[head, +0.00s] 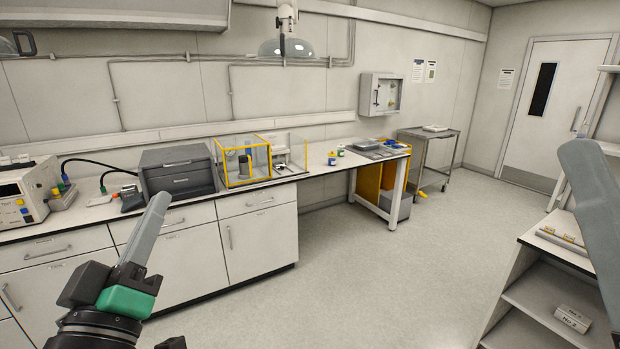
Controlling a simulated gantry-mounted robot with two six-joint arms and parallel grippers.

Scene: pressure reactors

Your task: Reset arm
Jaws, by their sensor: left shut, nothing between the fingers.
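My left gripper (158,202) rises from the lower left of the head view, in front of the bench cabinets. Its grey fingers are closed together and point up, with a green and black body below them. Nothing is held between them. A large smooth grey shape at the right edge looks like part of my right arm; no right fingertips can be made out.
A long white bench (315,168) along the wall carries a grey drawer box (178,172), a yellow-framed clear enclosure (243,163) and an instrument (22,195). A steel cart (432,150) stands farther back. A white shelf unit (545,285) is at right. The middle floor is clear.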

